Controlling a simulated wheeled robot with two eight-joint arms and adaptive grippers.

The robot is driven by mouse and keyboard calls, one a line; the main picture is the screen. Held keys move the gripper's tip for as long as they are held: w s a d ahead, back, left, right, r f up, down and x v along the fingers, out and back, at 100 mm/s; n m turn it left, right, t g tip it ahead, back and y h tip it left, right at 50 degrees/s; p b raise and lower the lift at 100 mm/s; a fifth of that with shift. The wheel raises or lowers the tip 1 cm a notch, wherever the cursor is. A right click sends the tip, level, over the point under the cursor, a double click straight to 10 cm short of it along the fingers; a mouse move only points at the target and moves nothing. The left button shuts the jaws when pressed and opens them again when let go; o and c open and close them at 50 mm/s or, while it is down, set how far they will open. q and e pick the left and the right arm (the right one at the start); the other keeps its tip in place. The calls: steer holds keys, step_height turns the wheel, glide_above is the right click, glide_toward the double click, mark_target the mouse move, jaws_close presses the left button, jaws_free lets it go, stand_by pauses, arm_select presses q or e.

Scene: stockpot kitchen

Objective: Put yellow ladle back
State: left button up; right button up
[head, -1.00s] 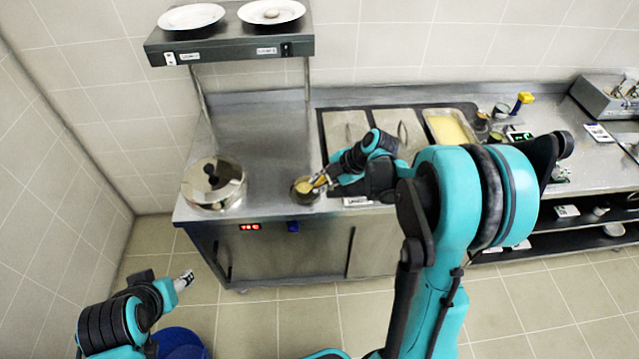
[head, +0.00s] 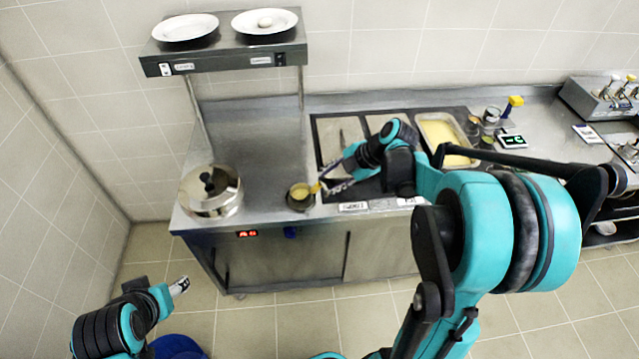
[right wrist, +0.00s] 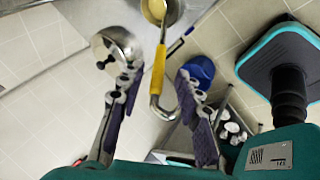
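The yellow ladle (head: 315,187) rests with its bowl in a small dark pot (head: 298,203) at the front edge of the steel counter. In the right wrist view, its yellow handle (right wrist: 158,72) runs down to a metal hook. My right gripper (head: 339,177) is just right of the ladle. In the right wrist view, its fingers (right wrist: 158,98) are spread, with the hook end showing between them; no finger visibly touches it. My left gripper (head: 180,285) hangs low in front of the counter, away from the ladle; its fingers are too small to judge.
A lidded stockpot (head: 211,192) stands left of the small pot. A yellow-filled pan (head: 441,131) and small cans (head: 491,115) are on the right. A shelf (head: 225,56) with two plates is above. A blue bin (head: 178,346) is on the floor. Mid-left counter is clear.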

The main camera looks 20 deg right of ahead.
arm_select(q)
steer(key=shift+r+p, duration=0.3)
steer(key=shift+r, duration=0.1)
arm_select(e)
steer(key=v, duration=0.4)
